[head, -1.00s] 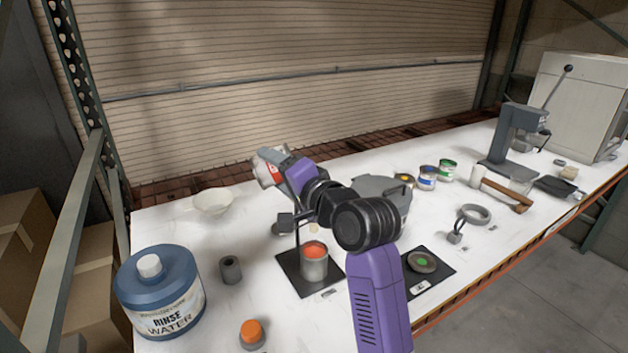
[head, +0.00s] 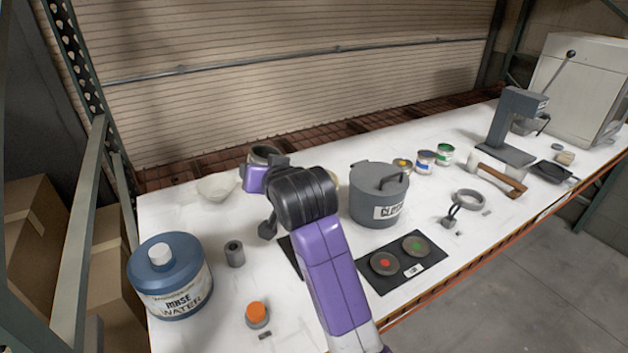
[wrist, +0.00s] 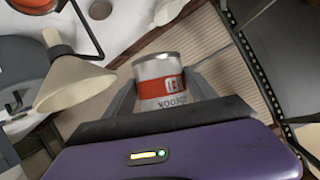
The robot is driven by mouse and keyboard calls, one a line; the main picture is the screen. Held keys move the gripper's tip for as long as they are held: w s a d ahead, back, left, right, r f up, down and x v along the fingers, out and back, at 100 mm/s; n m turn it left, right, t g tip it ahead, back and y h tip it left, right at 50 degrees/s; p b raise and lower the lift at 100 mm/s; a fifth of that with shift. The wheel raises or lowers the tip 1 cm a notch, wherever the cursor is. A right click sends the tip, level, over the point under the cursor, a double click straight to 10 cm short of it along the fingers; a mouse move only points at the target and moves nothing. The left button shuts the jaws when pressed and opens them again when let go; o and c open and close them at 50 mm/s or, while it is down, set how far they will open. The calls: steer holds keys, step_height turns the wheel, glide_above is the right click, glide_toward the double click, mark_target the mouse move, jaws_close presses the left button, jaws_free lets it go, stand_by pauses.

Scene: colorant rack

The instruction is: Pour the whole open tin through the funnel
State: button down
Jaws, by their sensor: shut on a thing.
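My gripper (head: 264,168) is shut on a white tin with a red band (wrist: 160,82), whose label is upside down in the wrist view. In the head view the tin's round metal end (head: 263,151) shows behind my gripper, above the back of the table. I cannot tell its exact tilt or what is inside. A cream funnel (wrist: 75,84) is left of the tin in the wrist view, apart from it. In the head view my arm hides the spot where the can of orange-red paint stood.
A grey lidded pot (head: 378,205) stands right of my arm. A mat (head: 400,283) holds discs with red and green dots. Small tins (head: 425,161) stand behind the pot.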

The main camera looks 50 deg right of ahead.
steer(key=shift+w+a+f+n+g+h, duration=0.15)
steer(key=shift+a+f+n+g+h, duration=0.15)
steer(key=shift+f, duration=0.35)
steer(key=shift+w+a+f+n+g+h, duration=0.15)
steer(key=shift+w+a+f+n, duration=0.1)
steer(key=shift+f+n, duration=0.3)
steer(key=shift+w+a+f+n+g+h, duration=0.1)
steer(key=shift+a+f+n+g+h, duration=0.15)
steer(key=shift+f, duration=0.45)
steer(key=shift+r, duration=2.4)
